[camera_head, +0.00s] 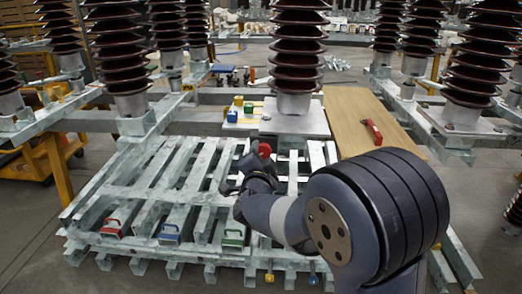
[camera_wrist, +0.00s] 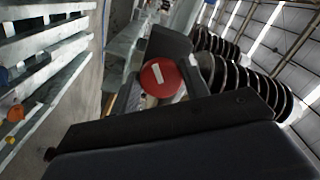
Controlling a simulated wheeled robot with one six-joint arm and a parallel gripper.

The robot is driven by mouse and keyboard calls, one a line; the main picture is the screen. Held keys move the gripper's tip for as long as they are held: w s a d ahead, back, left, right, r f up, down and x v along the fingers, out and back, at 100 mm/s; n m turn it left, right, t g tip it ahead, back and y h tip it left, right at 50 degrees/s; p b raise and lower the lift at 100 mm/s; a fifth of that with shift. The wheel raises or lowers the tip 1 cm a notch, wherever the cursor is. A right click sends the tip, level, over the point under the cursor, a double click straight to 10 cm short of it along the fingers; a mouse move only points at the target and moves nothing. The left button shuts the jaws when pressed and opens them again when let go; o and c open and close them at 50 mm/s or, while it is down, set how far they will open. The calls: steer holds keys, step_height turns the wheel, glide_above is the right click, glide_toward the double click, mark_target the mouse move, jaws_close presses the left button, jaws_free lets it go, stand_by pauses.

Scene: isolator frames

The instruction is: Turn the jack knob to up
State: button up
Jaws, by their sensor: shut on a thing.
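The jack knob is a red disc (camera_wrist: 160,77) with a short white mark that stands nearly upright, slightly tilted, in the wrist view. In the head view the red knob (camera_head: 264,150) shows at the tip of my arm, in front of the central insulator's base. My gripper (camera_head: 250,168) is at the knob, and its dark fingers (camera_wrist: 166,80) lie on either side of it in the wrist view. It is shut on the knob. My wrist hides part of the knob's mount in the head view.
Galvanized slatted frames (camera_head: 150,185) spread below and left of the arm. Red, blue (camera_head: 170,233) and green (camera_head: 233,236) handled blocks sit on the front rails. A wooden board (camera_head: 355,115) carries a red-handled tool (camera_head: 373,131). Brown insulator stacks (camera_head: 299,45) stand around.

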steer(key=n+p, duration=0.2)
steer(key=n, duration=0.2)
steer(key=shift+d+n, duration=0.1)
steer(key=shift+n, duration=0.2)
steer(key=shift+f+n+p, duration=0.15)
steer(key=shift+n+p, duration=0.85)
steer(key=shift+n, duration=0.9)
steer(key=o, duration=0.9)
steer(key=shift+o, duration=0.2)
steer(key=s+p, duration=0.1)
steer(key=s, duration=1)
steer(key=shift+w, duration=0.2)
